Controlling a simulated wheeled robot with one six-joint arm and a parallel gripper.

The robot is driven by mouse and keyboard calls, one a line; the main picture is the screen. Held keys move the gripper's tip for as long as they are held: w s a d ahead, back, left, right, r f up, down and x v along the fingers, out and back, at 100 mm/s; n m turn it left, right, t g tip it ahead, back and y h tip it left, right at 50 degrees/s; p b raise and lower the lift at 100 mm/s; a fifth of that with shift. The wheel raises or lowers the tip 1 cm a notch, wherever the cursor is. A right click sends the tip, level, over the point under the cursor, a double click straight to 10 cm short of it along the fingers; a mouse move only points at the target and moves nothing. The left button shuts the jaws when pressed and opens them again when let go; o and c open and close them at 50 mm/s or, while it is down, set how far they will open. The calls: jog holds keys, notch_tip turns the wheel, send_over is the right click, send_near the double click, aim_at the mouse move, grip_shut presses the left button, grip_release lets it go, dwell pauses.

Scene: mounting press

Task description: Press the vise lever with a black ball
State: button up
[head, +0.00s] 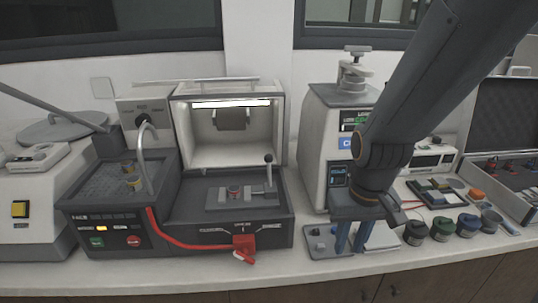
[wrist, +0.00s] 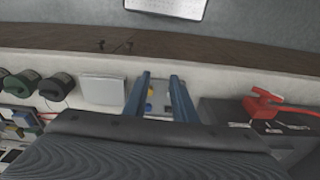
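The vise lever (head: 269,173) stands upright with a black ball (head: 268,158) on top, at the right side of the small vise (head: 222,198). The vise sits on the dark bed of the open-fronted machine, left of centre in the head view. My gripper (head: 350,246) is well to the right of the lever and lower, over the counter's front. Its two blue fingers point down and stand apart with nothing held between them. In the wrist view my gripper (wrist: 160,77) is also open, above a small grey plate (wrist: 160,94). The lever is not visible in the wrist view.
A red clamp (head: 244,243) with a red hose sits at the machine's front edge. A white instrument (head: 316,150) stands between machine and arm. Several dark jars (head: 441,228) stand to the right. A white block (head: 381,237) is beside my gripper. The counter's front strip is mostly clear.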

jog(key=c, duration=0.3)
jog(key=shift+s+m, duration=0.15)
jog(key=shift+m, duration=0.15)
grip_shut()
jog(key=w+a+r+m+y+p, duration=0.3)
jog(key=w+a+r+m+y, duration=0.2)
jog(key=w+a+m+y, duration=0.5)
jog(key=w+d+r+t+y, duration=0.1)
jog(key=w, duration=0.1)
jog(key=w+d+r+t+y, duration=0.1)
jog(key=w+d+t, duration=0.1)
jog(key=w+d+r+t+y, duration=0.1)
jog(key=w+d+r, duration=0.1)
jog(key=w, duration=0.1)
jog(key=shift+r+t, duration=0.1)
jog(key=shift+t, duration=0.3)
